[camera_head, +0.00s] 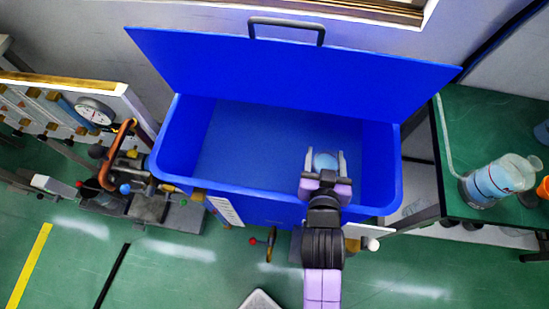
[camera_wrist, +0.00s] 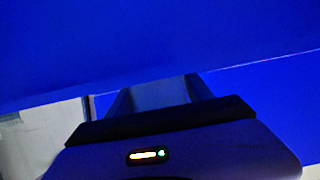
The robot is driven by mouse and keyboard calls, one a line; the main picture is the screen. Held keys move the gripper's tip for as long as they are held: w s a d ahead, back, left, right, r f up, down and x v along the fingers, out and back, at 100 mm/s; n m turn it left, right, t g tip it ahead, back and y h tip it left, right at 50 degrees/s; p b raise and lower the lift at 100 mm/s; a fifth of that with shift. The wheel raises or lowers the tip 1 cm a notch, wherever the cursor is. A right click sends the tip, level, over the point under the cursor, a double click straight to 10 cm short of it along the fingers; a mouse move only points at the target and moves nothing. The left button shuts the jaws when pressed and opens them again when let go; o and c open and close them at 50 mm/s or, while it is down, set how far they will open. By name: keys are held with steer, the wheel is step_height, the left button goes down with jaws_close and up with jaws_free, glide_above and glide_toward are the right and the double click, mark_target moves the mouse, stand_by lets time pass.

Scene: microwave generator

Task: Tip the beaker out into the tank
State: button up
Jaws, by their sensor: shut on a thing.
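The blue tank (camera_head: 278,146) stands in the middle of the head view with its lid (camera_head: 290,62) raised at the back. My gripper (camera_head: 325,157) is over the right part of the tank's opening. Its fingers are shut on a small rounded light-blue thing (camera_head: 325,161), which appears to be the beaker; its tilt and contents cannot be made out. In the wrist view the tank's blue surface (camera_wrist: 150,45) fills most of the picture, and the grip itself is dark and unclear.
A clear vessel with blue bands (camera_head: 492,180) stands on the green-topped table (camera_head: 480,118) at right, beside an orange thing (camera_head: 543,187). Pipework with a gauge (camera_head: 95,110) stands left of the tank. The tank's interior looks empty at left.

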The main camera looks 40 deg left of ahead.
steer(key=shift+r, duration=0.1)
steer(key=shift+s+a+r+n+t+h+b, duration=0.25)
steer(key=shift+a+n+b, duration=0.1)
steer(key=shift+n+b, duration=0.15)
steer(key=shift+s+a+r+n+t+h+b, duration=0.1)
steer(key=shift+s+a+n+t+h+b, duration=0.15)
steer(key=shift+n+b, duration=0.2)
steer(key=shift+s+a+r+n+t+h+b, duration=0.35)
steer(key=shift+a+r+n+h, duration=0.2)
steer(key=shift+n, duration=0.4)
steer(key=shift+s+a+r+n+t+h, duration=0.3)
steer(key=shift+a+r+n, duration=0.15)
steer(key=shift+a+n, duration=0.25)
steer(key=shift+r+n+t+h, duration=0.25)
steer(key=shift+r+n+t, duration=0.15)
steer(key=shift+n, duration=0.3)
stand_by(0.5)
steer(key=shift+r+n+t, duration=0.35)
steer(key=shift+r+n, duration=0.15)
steer(key=shift+n, duration=0.2)
stand_by(0.8)
steer(key=shift+s+a+r+n+t+h+p, duration=0.1)
steer(key=shift+r+n+t+h+p, duration=0.5)
steer(key=shift+n, duration=0.6)
stand_by(1.4)
